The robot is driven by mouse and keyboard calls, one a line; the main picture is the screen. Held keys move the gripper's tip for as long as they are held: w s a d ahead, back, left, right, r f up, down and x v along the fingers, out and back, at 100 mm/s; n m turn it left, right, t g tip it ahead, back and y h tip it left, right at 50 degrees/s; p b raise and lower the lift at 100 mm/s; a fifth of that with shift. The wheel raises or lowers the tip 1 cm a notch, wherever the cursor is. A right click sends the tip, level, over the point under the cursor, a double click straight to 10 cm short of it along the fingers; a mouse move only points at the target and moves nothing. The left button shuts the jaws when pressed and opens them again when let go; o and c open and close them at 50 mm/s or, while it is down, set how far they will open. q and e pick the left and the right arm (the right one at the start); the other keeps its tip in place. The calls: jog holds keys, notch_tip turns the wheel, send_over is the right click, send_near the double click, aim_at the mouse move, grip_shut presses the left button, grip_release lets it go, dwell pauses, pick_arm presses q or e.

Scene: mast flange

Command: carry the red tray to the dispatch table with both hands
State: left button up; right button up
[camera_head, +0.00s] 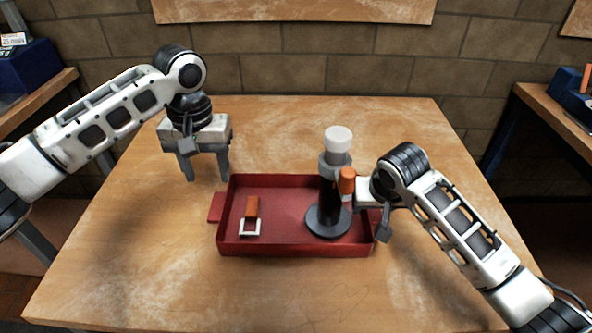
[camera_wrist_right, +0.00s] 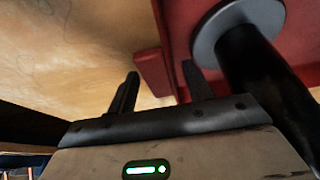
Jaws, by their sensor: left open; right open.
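The red tray (camera_head: 285,250) lies flat on the wooden table, with a red tab handle (camera_head: 216,207) on its left side. Its right handle (camera_wrist_right: 151,72) shows in the right wrist view, beyond my fingers and between them in the picture. A mast (camera_head: 329,200) with a round grey base, dark column and white cap stands upright in the tray's right part. A small orange piece with a white frame (camera_head: 251,217) lies in its left part. My left gripper (camera_head: 205,172) is open and empty, behind and left of the tray. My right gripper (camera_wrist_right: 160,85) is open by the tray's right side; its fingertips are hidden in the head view.
The wooden table (camera_head: 120,270) is bare around the tray. Side tables stand at the left (camera_head: 40,106) and right (camera_head: 555,115), with dark blue bins (camera_head: 35,68) on the left one. A brick wall closes off the back.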

jog(key=shift+s+r, duration=0.1)
jog(key=shift+r, duration=0.25)
pick_arm(q)
jog(key=shift+r, duration=0.4)
pick_arm(e)
jog(key=v, duration=1.1)
jog(key=shift+r, duration=0.15)
jog(key=shift+s, duration=0.15)
